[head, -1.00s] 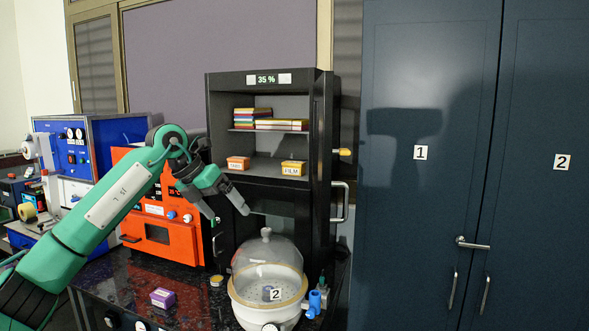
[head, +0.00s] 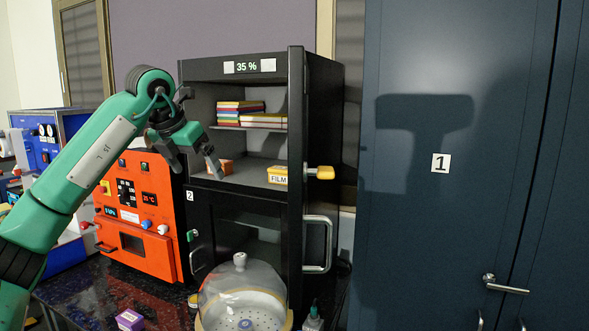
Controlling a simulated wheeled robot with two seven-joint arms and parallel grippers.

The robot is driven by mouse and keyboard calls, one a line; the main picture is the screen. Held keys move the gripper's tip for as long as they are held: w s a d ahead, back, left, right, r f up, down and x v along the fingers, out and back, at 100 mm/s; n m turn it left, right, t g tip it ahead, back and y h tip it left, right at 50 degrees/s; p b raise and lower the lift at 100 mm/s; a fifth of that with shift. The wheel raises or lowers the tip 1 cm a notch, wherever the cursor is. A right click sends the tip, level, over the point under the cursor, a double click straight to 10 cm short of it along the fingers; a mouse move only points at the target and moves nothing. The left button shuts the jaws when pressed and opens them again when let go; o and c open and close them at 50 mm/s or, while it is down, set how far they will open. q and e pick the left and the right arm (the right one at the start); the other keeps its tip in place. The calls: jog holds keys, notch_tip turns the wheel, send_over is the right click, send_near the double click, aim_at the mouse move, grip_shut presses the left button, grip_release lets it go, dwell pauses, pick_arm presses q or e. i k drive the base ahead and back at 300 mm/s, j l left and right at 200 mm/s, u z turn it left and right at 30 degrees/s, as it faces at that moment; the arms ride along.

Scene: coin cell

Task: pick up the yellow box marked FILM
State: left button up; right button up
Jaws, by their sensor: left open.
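The yellow box marked FILM (head: 278,174) sits on the lower shelf of the open black cabinet (head: 300,100), at its right side next to the cabinet's right post. Its label faces me. My left gripper (head: 198,172) is open and empty, to the left of the FILM box and apart from it. Its fingers point down and right, in front of the cabinet's left side in the picture. My right gripper is not in view.
Colourful stacked boxes (head: 240,112) lie on the upper shelf. A glass dome (head: 243,285) stands below on the dark bench. An orange oven (head: 138,215) stands at left, a purple box (head: 130,320) in front.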

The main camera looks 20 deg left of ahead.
aim_at(277, 175)
jog(key=i+l, duration=0.15)
jog(key=i, duration=0.95)
